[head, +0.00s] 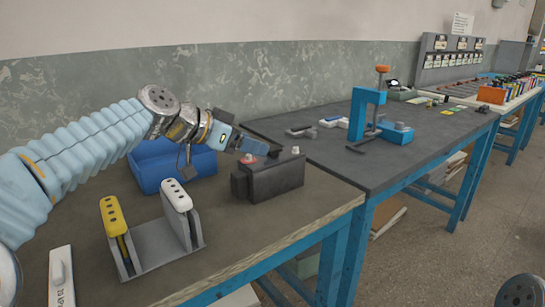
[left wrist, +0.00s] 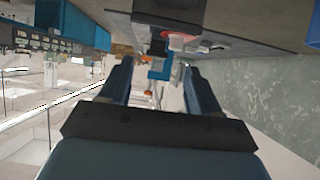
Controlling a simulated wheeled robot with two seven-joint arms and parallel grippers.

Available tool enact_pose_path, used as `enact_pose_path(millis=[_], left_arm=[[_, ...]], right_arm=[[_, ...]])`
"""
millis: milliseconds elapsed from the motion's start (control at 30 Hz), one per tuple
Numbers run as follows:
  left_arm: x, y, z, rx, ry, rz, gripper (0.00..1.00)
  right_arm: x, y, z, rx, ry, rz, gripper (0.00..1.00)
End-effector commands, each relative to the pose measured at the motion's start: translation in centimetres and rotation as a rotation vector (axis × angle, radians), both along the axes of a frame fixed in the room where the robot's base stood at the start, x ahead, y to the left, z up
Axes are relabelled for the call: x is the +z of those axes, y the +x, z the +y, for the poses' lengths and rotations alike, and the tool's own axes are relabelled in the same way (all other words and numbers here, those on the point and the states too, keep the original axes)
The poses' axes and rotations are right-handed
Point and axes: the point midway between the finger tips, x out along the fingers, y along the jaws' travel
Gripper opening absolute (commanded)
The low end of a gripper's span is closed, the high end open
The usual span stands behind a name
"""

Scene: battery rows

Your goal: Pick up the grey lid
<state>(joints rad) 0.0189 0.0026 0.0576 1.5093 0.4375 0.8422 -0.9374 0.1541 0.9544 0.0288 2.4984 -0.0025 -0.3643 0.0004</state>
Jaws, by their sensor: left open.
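A black battery (head: 278,178) stands upright near the right end of the brown bench. A small pale grey cap (head: 295,150), the likeliest grey lid, sits on its top at the far right end. A red cap (head: 248,158) sits at the left end, and red also shows in the left wrist view (left wrist: 181,38). My left gripper (head: 268,149) is above the battery, between the two caps in the picture, pointing right. In the left wrist view its fingers (left wrist: 158,68) are apart with nothing held between them.
A blue bin (head: 150,172) stands behind my left arm. A grey holder (head: 165,255) with yellow-topped and white-topped pieces stands in front. A dark bench (head: 320,155) adjoins on the right, carrying a blue clamp-like fixture (head: 362,113). The brown bench's front right is clear.

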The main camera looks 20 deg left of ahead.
Motion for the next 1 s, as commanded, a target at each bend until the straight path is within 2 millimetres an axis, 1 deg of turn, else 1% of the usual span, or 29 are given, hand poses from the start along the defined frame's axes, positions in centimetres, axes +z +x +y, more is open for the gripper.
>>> enact_pose_path(millis=[167, 333, 500, 733, 767, 1000], left_arm=[[-0.2, 0.5, -0.5, -0.001, 0.0, 0.001, 0.62], [-0.9, 2.2, -2.4, -0.002, 0.0, 0.004, 0.62], [-2.1, 3.6, -3.4, 0.0, 0.0, 0.002, 0.62], [-2.2, 3.8, -3.5, 0.0, 0.0, 0.0, 0.62], [-2.2, 3.8, -3.5, 0.0, 0.0, 0.0, 0.59], [-2.2, 3.8, -3.4, 0.0, 0.0, 0.0, 0.23]], right_arm=[[0.2, 0.0, 0.0, 0.001, 0.0, 0.0, 0.43], [1.3, 0.0, 0.0, 0.002, 0.001, 0.0, 0.43], [1.4, 0.0, 0.1, 0.002, 0.002, 0.0, 0.43], [1.4, 0.0, 0.1, 0.002, 0.002, 0.0, 0.43], [1.4, 0.0, 0.1, 0.002, 0.002, 0.0, 0.43], [1.4, 0.0, 0.1, 0.002, 0.002, 0.0, 0.43]])
